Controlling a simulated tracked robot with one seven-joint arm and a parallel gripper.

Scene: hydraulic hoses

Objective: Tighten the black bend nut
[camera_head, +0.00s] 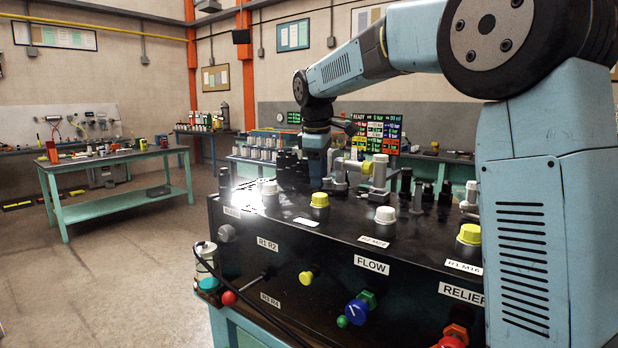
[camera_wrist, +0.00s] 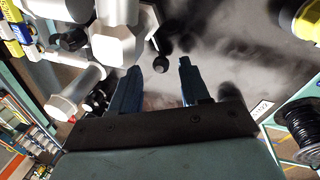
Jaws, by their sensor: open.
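My gripper (camera_wrist: 159,66) is open, its two blue fingers apart above the black bench top in the wrist view. A small black round fitting (camera_wrist: 160,64) shows in the gap between the fingertips, with nothing visibly held. In the head view my gripper (camera_head: 318,165) points down among the fittings at the back of the black bench; its fingertips are partly hidden. Several black fittings (camera_head: 290,167) stand just left of it. I cannot tell for certain which one is the black bend nut.
A large pale hex fitting (camera_wrist: 118,42) and a pale pipe (camera_wrist: 75,93) are close left of the fingers. Yellow-capped (camera_head: 319,200) and white-capped fittings (camera_head: 385,215) stand on the black bench (camera_head: 320,235). A black coil (camera_wrist: 312,130) is at right.

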